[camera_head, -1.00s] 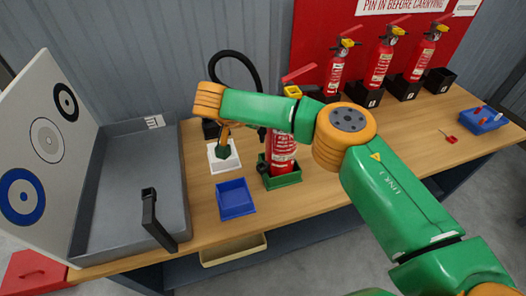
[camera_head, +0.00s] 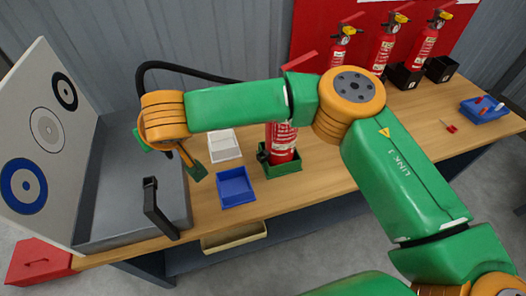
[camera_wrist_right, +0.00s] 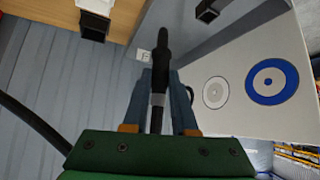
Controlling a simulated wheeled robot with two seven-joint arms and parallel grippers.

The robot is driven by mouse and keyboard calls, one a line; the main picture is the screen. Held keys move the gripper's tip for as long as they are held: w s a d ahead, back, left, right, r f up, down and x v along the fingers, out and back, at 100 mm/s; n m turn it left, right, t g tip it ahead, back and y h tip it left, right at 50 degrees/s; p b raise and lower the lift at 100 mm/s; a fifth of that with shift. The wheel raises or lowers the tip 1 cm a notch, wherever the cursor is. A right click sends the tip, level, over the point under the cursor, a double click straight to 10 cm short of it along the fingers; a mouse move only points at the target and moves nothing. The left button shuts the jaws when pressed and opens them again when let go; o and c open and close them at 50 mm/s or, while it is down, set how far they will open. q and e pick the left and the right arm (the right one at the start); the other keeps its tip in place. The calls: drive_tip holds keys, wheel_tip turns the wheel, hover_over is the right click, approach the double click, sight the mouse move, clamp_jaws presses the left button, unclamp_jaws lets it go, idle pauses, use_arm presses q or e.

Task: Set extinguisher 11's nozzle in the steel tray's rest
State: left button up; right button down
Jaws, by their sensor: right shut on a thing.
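Red extinguisher 11 (camera_head: 282,140) stands in a green holder (camera_head: 283,167), partly covered by my right arm. Its black hose (camera_head: 190,69) arches left behind that arm. In the right wrist view my right gripper (camera_wrist_right: 161,95) is shut on the dark nozzle (camera_wrist_right: 162,50), which has a grey band. The black rest (camera_head: 152,205) stands upright at the tray's front right, apart from the wrist. My left gripper is not in view.
A target board (camera_head: 42,135) stands along the tray's left side. A blue bin (camera_head: 235,187) and a white square tray (camera_head: 223,144) lie between tray and extinguisher. More extinguishers (camera_head: 385,50) stand at the back right. A red box (camera_head: 38,262) sits at lower left.

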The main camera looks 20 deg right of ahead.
drive_tip(key=s+a+n+g+y+p, duration=0.1)
drive_tip(key=a+n+y+p, duration=0.15)
drive_tip(key=a, duration=0.35)
drive_tip(key=shift+n+g, duration=0.4)
drive_tip(key=shift+n, duration=0.35)
drive_tip(key=f+b, duration=0.4)
drive_tip(key=b, duration=0.1)
drive_tip(key=f+b, duration=0.3)
drive_tip(key=shift+s+a, duration=0.2)
drive_tip(key=shift+s, duration=0.1)
drive_tip(key=c, duration=0.6)
unclamp_jaws()
drive_tip(key=shift+c, duration=0.2)
